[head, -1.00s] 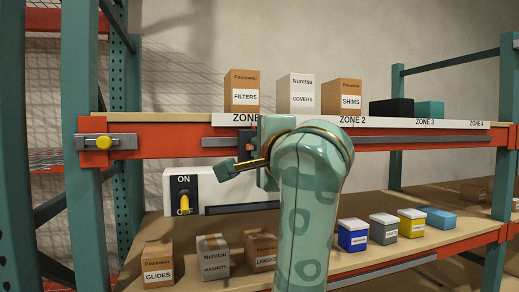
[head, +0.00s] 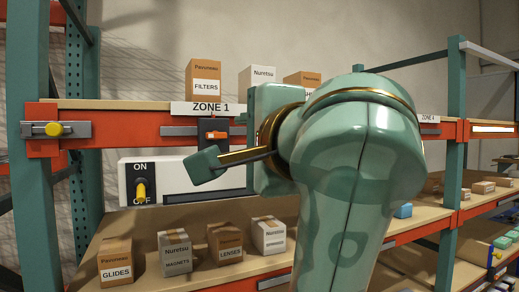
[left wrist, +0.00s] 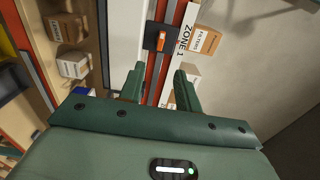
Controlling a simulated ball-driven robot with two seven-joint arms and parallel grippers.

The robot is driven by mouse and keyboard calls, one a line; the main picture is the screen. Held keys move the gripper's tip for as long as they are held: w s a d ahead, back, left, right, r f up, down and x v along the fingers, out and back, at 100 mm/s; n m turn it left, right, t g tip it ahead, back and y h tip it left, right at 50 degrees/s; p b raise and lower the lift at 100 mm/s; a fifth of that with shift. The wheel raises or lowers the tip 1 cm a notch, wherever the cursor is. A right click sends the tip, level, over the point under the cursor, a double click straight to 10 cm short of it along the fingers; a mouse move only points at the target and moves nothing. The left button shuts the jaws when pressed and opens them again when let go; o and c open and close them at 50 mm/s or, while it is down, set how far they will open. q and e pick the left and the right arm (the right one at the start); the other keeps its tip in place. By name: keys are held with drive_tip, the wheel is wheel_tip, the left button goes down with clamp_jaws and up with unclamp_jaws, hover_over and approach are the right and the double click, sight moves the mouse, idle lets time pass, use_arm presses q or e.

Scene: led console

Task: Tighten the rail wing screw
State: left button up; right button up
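An orange wing screw (head: 215,135) sits on a dark block on the red beam's grey rail (head: 178,130), below the ZONE 1 label. It also shows in the left wrist view (left wrist: 161,40), beyond my fingertips and roughly in line with the gap between them. My left gripper (left wrist: 158,78) is open and empty, with its two green fingers apart on either side of the red beam in that view. My right gripper is not in view.
A yellow knob (head: 54,129) is on a bracket at the beam's left end. Below is a white ON/OFF switch box (head: 165,182). Boxes stand above, including FILTERS (head: 203,82), and below, including GLIDES (head: 115,262).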

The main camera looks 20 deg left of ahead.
use_arm(q)
drive_tip(key=shift+v, duration=2.1)
drive_tip(key=shift+w+a, duration=0.1)
